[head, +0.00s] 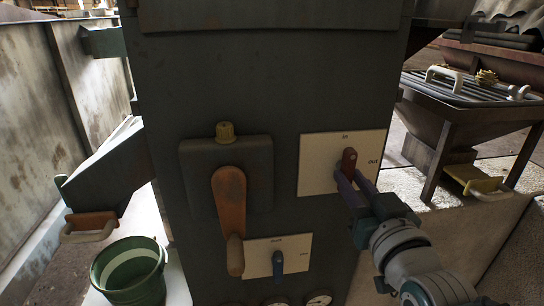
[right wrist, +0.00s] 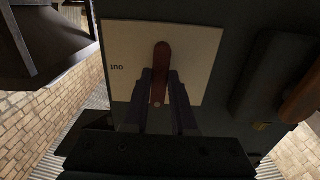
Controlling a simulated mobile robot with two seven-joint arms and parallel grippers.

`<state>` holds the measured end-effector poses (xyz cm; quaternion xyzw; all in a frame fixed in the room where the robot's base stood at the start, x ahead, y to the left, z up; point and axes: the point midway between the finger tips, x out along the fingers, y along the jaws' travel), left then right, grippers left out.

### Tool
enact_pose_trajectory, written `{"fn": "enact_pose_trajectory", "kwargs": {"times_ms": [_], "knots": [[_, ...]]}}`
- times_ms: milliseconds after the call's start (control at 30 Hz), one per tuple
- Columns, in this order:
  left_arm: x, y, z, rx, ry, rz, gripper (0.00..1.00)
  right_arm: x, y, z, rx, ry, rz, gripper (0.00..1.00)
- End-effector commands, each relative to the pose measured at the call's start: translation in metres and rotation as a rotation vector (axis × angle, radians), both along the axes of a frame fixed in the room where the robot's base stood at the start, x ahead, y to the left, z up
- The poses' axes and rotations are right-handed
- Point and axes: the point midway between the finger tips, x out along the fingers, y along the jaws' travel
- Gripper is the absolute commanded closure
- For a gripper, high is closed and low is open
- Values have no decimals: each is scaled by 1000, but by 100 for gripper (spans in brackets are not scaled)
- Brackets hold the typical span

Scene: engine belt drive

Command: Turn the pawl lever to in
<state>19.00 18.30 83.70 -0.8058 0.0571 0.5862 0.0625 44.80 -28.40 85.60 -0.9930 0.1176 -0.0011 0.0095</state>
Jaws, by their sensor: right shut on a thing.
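The pawl lever is a dark red handle (head: 349,161) on a cream plate (head: 316,177) on the front of the dark cabinet. The plate reads "in" at the top and "out" at the right. The lever stands close to vertical, its upper end just below "in". My right gripper (head: 351,184) comes from the lower right, its fingers shut on the lever. In the right wrist view the lever (right wrist: 162,62) lies between the two fingers (right wrist: 159,95), and "out" appears upside down at the left. "In" is not visible there. My left gripper is not in view.
An orange lever (head: 229,203) hangs on a dark box left of the plate. A small blue lever (head: 278,265) sits on a lower plate, with gauges (head: 318,299) beneath. A green bucket (head: 130,272) stands at the lower left. A hopper table (head: 452,120) stands at the right.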

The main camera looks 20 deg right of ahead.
Motion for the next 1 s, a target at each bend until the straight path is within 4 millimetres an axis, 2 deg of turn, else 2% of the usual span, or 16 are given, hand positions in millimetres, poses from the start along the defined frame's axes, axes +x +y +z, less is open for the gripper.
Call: {"fn": "enact_pose_trajectory", "kwargs": {"times_ms": [433, 467, 700, 1000], "knots": [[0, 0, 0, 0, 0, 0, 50, 0, 0, 0, -8, 2, 0, 100], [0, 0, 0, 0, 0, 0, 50, 0, 0, 0, -8, 2, 0, 72], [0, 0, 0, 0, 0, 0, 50, 0, 0, 0, -7, 2, 0, 45], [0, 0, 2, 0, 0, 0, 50, -4, 1, 0, -7, 3, 0, 45]]}}
